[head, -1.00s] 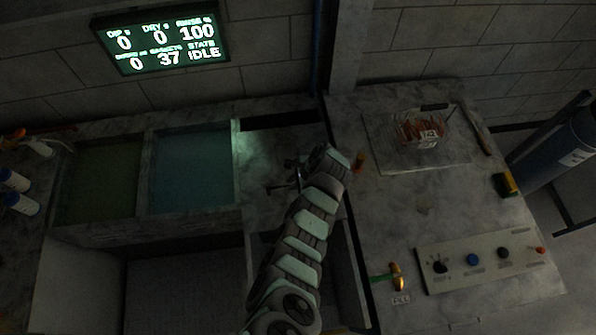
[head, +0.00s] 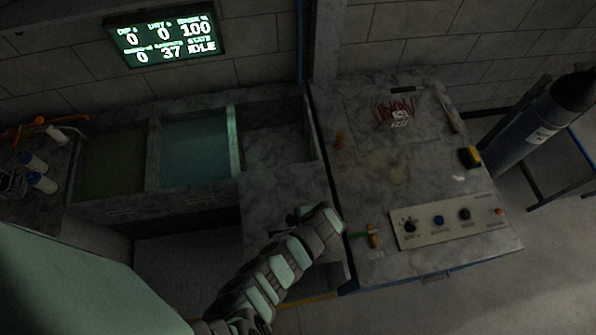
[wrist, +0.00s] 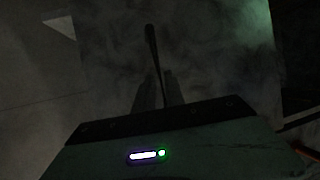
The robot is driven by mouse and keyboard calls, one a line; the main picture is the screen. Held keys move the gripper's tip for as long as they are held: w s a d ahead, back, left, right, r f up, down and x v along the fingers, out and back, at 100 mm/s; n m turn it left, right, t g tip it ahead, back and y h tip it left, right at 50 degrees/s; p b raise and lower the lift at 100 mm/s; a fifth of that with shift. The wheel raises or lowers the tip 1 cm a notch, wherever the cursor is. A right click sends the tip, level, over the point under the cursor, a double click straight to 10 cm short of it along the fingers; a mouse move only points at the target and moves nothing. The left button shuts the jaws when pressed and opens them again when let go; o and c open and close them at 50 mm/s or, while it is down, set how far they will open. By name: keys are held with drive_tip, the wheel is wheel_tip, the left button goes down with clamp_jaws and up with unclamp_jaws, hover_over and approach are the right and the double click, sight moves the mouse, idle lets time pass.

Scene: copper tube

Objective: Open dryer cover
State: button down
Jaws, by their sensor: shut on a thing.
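The dryer cover (head: 265,190) is a grey mottled slab at the front of the third bay. Behind it the bay (head: 280,135) is open and shows a dark interior. My gripper (head: 298,214) is low over the cover, partly hidden by my wrist in the head view. In the wrist view my gripper (wrist: 155,90) is shut on a thin dark bar, the handle (wrist: 152,45), which stands out against the grey cover (wrist: 215,55). The grip itself is dark and hard to make out.
Two liquid-filled tanks, green (head: 115,160) and blue (head: 195,147), lie left of the bay. The bench (head: 400,165) on the right bears a wire basket of copper pieces (head: 397,112), a brass valve (head: 373,235) and a control panel (head: 445,222). A blue cylinder (head: 540,125) stands far right.

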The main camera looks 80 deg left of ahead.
drive_tip(key=shift+d, duration=0.6)
drive_tip(key=c, duration=1.4)
unclamp_jaws()
drive_tip(key=shift+w+r, duration=0.1)
drive_tip(key=v, duration=1)
drive_tip(key=shift+r, duration=0.3)
drive_tip(key=shift+w+d, duration=0.1)
drive_tip(key=shift+w, duration=0.05)
